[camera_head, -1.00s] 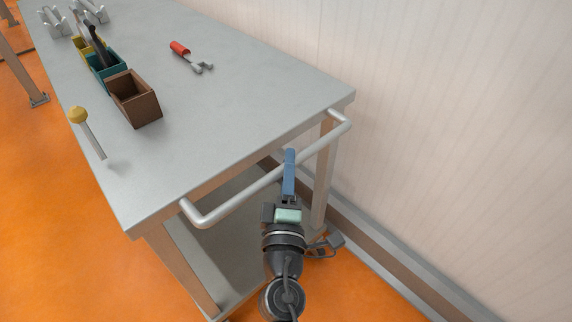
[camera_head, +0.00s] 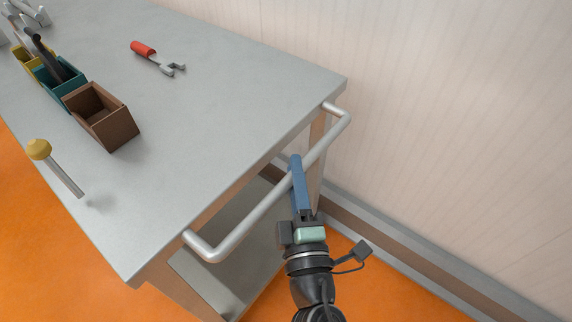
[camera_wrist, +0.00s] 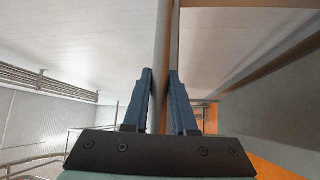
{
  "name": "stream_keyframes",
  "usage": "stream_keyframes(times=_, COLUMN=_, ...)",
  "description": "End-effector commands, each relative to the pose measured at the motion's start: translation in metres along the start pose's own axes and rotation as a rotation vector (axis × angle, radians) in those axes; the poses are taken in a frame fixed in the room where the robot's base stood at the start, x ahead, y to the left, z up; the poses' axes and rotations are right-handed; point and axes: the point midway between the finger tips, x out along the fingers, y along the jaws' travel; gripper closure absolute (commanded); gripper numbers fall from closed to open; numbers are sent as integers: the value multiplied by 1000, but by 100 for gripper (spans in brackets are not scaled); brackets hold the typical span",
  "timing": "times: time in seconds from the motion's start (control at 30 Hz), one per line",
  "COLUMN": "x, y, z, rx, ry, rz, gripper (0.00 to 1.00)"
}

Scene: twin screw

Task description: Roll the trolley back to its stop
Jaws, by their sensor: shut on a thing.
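The trolley (camera_head: 215,125) has a flat grey top, a lower shelf (camera_head: 215,277) and a tubular grey handle (camera_head: 255,214) along its near end. My gripper (camera_head: 297,165), with blue fingers, is shut on the handle, right of its middle. In the wrist view the handle bar (camera_wrist: 160,75) runs upright between the two blue fingers (camera_wrist: 160,95). No stop for the trolley can be made out.
On the trolley top are a brown box (camera_head: 103,117), a teal box (camera_head: 60,85), a yellow box (camera_head: 28,62), a red-handled tool (camera_head: 157,58) and a yellow-knobbed rod (camera_head: 55,166). A pale wall (camera_head: 440,110) stands close on the right. Orange floor (camera_head: 38,235) is open at left.

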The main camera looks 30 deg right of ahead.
Motion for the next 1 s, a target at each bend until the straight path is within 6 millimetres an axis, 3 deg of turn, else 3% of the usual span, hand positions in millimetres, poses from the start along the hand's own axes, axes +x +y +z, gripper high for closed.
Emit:
stream_keyframes(times=0.43, x=-2, y=0, z=6, rx=-3, ry=-9, rz=-2, gripper=100)
stream_keyframes(times=0.47, x=-2, y=0, z=6, rx=-3, ry=-9, rz=-2, gripper=70)
stream_keyframes(times=0.6, x=-2, y=0, z=4, rx=-2, ry=-6, rz=-1, gripper=45)
stream_keyframes(times=1.0, x=-8, y=-1, z=3, rx=-1, ry=-2, rz=0, gripper=45)
